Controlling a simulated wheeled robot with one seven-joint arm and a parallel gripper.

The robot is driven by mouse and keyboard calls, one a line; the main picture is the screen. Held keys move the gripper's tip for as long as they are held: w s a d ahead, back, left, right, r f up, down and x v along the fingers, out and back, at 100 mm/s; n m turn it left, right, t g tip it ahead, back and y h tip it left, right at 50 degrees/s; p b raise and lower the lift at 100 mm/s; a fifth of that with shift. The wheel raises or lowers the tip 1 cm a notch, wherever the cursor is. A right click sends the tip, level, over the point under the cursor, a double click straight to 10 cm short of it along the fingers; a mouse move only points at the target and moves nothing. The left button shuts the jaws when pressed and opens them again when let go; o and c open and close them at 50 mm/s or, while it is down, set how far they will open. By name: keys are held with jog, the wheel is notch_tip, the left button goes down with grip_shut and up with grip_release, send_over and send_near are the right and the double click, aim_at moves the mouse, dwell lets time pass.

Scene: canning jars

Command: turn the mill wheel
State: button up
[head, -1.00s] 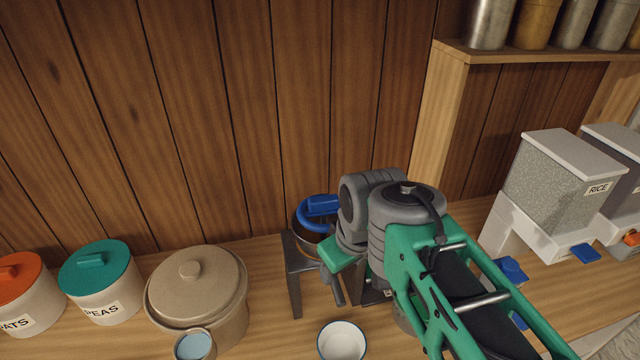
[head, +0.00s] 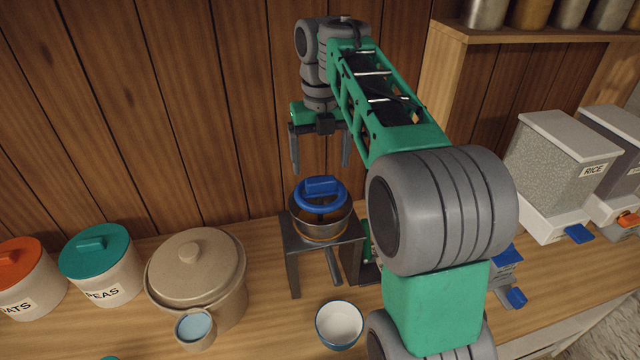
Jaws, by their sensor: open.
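The mill wheel (head: 304,201) is a blue ring with a raised blue grip block, lying on top of the mill bowl (head: 337,228). The bowl sits on a dark grey stand (head: 291,262) on the counter. My gripper (head: 320,170) is above and slightly behind the wheel, pointing down, with its two dark fingers spread apart. Nothing is between the fingers. The fingertips look clear of the wheel, though their exact height above it is hard to tell.
A white bowl with a blue rim (head: 339,324) stands in front of the mill. A beige lidded crock (head: 197,270) and a small blue-filled cup (head: 195,328) are left of it, with a teal-lidded PEAS jar (head: 100,265) beyond. The rice dispenser (head: 561,165) is at right. The wooden wall is close behind.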

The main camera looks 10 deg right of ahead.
aim_at(321, 179)
notch_tip(321, 179, down, 5)
jog(key=b, duration=0.3)
jog(key=shift+b, duration=0.3)
jog(key=shift+c, duration=0.5)
jog(key=c, duration=1.3)
